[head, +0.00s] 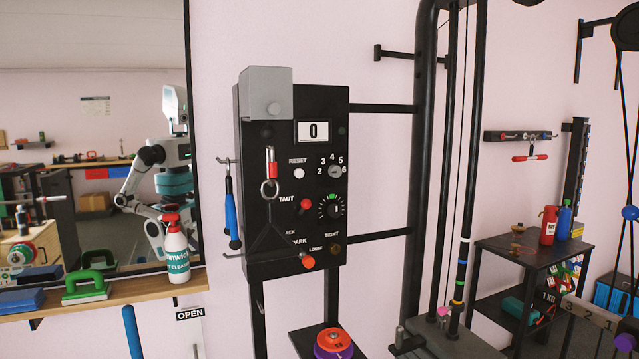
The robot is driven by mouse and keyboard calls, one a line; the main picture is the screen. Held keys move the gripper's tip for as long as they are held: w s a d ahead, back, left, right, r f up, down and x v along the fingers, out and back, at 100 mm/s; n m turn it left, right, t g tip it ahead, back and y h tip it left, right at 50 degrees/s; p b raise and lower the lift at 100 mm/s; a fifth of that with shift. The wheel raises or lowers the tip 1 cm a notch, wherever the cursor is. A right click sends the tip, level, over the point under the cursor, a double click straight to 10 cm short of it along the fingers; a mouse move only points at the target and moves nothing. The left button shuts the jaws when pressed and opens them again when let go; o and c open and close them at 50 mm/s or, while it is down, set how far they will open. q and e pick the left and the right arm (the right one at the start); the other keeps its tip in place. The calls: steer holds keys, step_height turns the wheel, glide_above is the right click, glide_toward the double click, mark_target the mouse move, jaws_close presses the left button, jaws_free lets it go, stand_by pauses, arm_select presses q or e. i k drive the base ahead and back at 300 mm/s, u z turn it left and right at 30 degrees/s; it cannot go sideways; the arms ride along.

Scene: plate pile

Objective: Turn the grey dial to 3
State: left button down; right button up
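The grey dial (335,172) is a small round knob on the black control panel (341,110), ringed by the numbers 2, 3, 4, 5 and 6. The 3 sits at its upper left. Its pointer is too small to read for certain. Nothing touches the dial. Neither of my grippers shows directly in the head view.
Below the dial is a black knob (331,207) with green marks. Left of it are a white RESET button (299,173), a red TAUT knob (306,205) and a hanging red-handled clip (271,165). A spray bottle (176,250) stands on the wooden shelf (110,297).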

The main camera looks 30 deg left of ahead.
mark_target(334, 170)
steer(key=z, duration=0.5)
steer(key=k, duration=0.3)
steer(key=u, duration=1.55)
steer(key=i, duration=1)
steer(key=z, duration=0.1)
